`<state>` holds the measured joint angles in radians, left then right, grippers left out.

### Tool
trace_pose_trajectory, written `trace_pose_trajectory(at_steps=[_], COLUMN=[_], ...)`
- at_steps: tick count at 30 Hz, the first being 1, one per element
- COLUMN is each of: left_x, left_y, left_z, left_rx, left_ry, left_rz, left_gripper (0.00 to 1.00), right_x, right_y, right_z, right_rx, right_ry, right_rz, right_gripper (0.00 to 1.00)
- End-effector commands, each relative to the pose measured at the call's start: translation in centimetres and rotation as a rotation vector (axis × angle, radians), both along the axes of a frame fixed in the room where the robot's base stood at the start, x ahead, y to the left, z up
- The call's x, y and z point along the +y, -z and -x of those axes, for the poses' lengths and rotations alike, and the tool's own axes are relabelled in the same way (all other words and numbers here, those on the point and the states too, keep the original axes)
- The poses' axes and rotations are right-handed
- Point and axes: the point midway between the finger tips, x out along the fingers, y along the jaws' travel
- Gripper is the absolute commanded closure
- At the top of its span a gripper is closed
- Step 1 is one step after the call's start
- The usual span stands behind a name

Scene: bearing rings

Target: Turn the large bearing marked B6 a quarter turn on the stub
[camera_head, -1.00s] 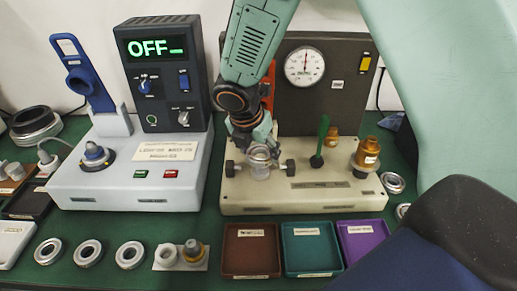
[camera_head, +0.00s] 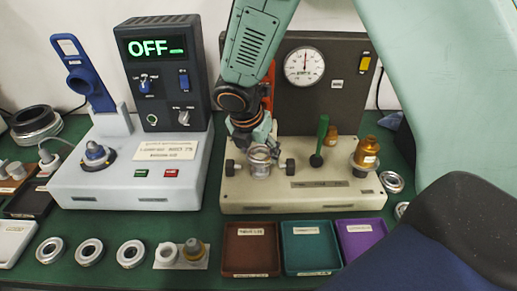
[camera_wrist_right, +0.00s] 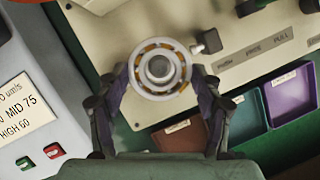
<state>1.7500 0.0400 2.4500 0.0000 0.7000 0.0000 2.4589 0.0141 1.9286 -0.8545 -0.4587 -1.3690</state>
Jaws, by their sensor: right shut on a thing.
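The large bearing (camera_head: 260,158) is on the stub of the beige test fixture; its B6 mark is not readable. In the right wrist view the bearing (camera_wrist_right: 141,83) shows as a metal ring with amber-coloured balls around the round stub end (camera_wrist_right: 159,69). My right gripper (camera_head: 258,143) comes down from above, and its fingers are at the two sides of the ring, shut on it; they also show in the right wrist view (camera_wrist_right: 158,85). My left gripper is not in view.
The fixture (camera_head: 300,204) has black knobs beside the stub, a green lever (camera_head: 322,135) and a brass part (camera_head: 367,152). Brown (camera_head: 250,265), teal (camera_head: 310,262) and purple trays (camera_head: 361,240) lie in front. Several bearings (camera_head: 130,254) and a heater unit with an OFF display (camera_head: 156,47) are left.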

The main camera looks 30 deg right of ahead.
Motion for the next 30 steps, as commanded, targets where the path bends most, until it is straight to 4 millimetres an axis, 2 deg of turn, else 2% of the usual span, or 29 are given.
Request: trace_pose_trajectory(at_steps=[30], left_x=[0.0], left_y=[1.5], left_z=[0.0], left_rx=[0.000], left_ry=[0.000], left_rz=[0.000], left_gripper=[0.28], right_x=[0.0], right_y=[2.2], right_z=[0.0], right_rx=[-0.001], right_ry=[0.000], right_rz=[0.000], right_gripper=[0.87])
